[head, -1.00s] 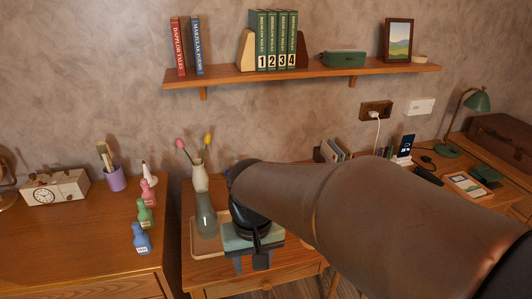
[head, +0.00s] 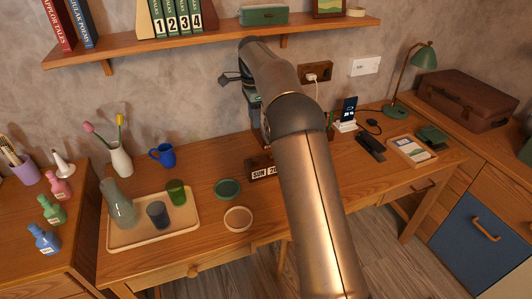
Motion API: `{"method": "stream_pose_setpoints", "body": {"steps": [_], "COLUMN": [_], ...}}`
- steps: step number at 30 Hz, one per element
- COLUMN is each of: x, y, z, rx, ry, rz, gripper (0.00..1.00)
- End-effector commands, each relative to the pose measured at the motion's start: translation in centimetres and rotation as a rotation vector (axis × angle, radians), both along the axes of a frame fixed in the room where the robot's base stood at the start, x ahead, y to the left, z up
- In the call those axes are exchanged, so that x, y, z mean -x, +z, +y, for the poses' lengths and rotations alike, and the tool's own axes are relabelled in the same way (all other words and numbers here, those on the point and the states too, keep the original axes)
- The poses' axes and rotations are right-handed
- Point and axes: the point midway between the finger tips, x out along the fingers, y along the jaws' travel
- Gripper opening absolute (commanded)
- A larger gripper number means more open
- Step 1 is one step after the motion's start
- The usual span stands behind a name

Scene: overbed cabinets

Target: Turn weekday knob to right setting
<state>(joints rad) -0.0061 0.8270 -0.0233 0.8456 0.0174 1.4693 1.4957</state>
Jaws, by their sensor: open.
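A small wooden perpetual calendar (head: 261,172) stands on the desk in the head view. It has white cards reading "SUN" and a number starting with 2. My arm covers its right side, and I cannot make out the weekday knob. My gripper (head: 256,118) is above and behind the calendar, pointing down, mostly hidden by my own arm. It is open, and I see nothing held in it. I cannot tell its exact gap to the calendar.
A tray (head: 150,238) with a glass carafe and cups is left of the calendar. A green lid (head: 228,189) and a round bowl (head: 238,219) lie nearer it. A shelf (head: 220,40) runs above. A phone stand (head: 346,120) and lamp (head: 424,60) are right.

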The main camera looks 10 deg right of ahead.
Motion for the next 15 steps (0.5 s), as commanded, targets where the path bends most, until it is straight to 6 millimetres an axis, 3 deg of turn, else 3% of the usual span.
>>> {"method": "stream_pose_setpoints", "body": {"steps": [15], "x": [0.2], "y": [-10.8], "z": [0.0], "rx": [-0.001], "ry": [0.002], "rz": [0.004], "gripper": [0.45]}}
